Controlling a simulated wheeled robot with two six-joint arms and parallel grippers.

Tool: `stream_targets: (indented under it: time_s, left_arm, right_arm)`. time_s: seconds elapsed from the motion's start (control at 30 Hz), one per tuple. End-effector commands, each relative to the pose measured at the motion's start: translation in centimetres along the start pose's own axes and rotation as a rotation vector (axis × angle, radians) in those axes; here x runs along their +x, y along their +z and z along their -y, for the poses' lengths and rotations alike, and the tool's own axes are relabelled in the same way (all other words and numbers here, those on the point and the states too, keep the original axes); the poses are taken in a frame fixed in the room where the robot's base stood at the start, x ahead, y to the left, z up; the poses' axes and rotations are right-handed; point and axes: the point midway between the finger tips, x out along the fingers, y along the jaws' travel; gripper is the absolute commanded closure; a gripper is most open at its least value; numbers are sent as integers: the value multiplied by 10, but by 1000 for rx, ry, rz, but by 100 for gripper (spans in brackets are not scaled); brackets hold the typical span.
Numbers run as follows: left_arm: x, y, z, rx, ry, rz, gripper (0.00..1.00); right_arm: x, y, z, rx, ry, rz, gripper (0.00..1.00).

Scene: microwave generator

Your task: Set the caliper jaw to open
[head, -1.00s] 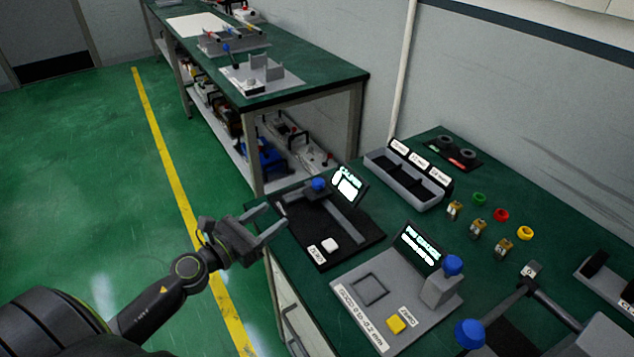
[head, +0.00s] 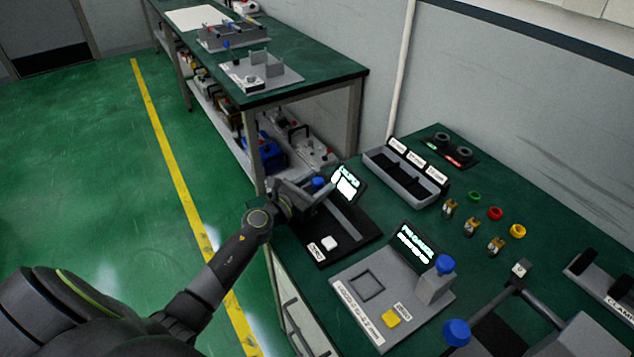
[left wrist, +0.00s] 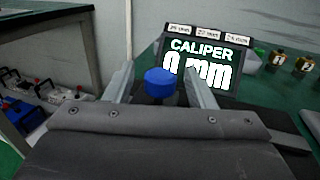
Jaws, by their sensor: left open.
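The caliper station is a black base (head: 352,248) with a grey beam, near the left end of the green bench. Its screen (head: 347,184) also shows in the left wrist view (left wrist: 207,66) and reads "CALIPER 0 mm". The blue knob (head: 318,182) of the caliper jaw shows in the left wrist view (left wrist: 160,83) between my fingers. My left gripper (head: 310,190) is open over the caliper, its fingers on either side of the knob; in the left wrist view (left wrist: 158,90) I cannot tell whether they touch it. A white button (head: 329,243) sits at the base's front.
A grey three-slot tray (head: 405,178) stands behind the caliper. A grey gauge station (head: 365,286) with a blue knob and yellow button is to the right. Small brass pieces and coloured rings lie farther right. A second bench (head: 300,80) stands behind.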

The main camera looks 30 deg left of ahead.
Motion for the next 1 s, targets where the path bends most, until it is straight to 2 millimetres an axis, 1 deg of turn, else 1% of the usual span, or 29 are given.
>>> stream_targets:
  time_s: [0.27, 0.37, 0.67, 0.87, 0.97, 1.0]
  left_arm:
    - [2, 0, 0, -1, 0, 1, 50]
    - [2, 0, 0, -1, 0, 1, 61]
    - [2, 0, 0, -1, 0, 0, 100]
    - [1, 1, 2, -2, 0, 0, 100]
    - [-2, 2, 15, -6, -1, 0, 100]
    - [-4, 3, 23, -8, -1, 0, 100]
  right_arm:
    - [0, 0, -1, -1, 1, 0, 64]
    - [0, 0, -2, -1, 2, 0, 64]
    - [0, 0, -5, -2, 6, 0, 64]
    - [-2, 0, -5, -3, 6, 0, 64]
    - [-10, -2, -5, -2, 5, 0, 64]
    - [-14, -2, -6, -2, 5, 0, 64]
